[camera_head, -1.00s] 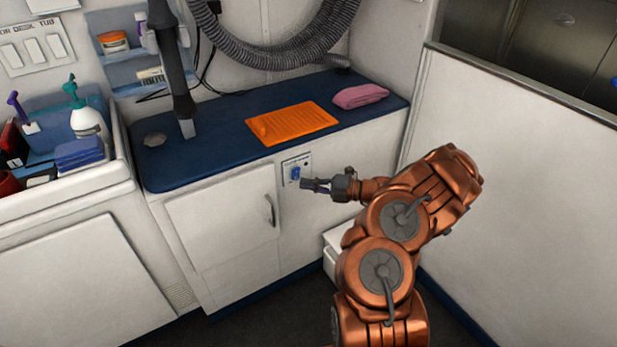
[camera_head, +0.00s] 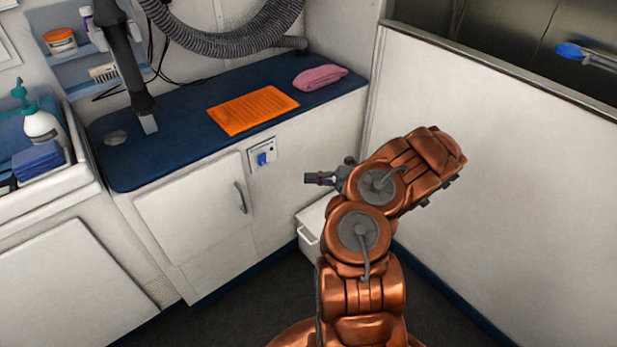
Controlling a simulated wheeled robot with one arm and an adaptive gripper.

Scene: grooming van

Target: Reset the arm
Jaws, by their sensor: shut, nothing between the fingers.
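My copper-coloured arm (camera_head: 360,232) rises from the bottom of the head view and bends at its joints. My gripper (camera_head: 312,180) points left at its end, small and grey. It is shut with nothing between the fingers. It hangs in free space in front of the white cabinet, to the right of the small wall panel with a blue switch (camera_head: 262,158), and apart from it. Part of the wrist is hidden behind the arm links.
The blue counter (camera_head: 185,150) bears an orange mat (camera_head: 252,110) and a folded pink towel (camera_head: 320,77). A grey dryer nozzle (camera_head: 128,70) hangs over its left part. A white drawer box (camera_head: 309,234) stands behind my arm. A white partition (camera_head: 490,150) closes the right side.

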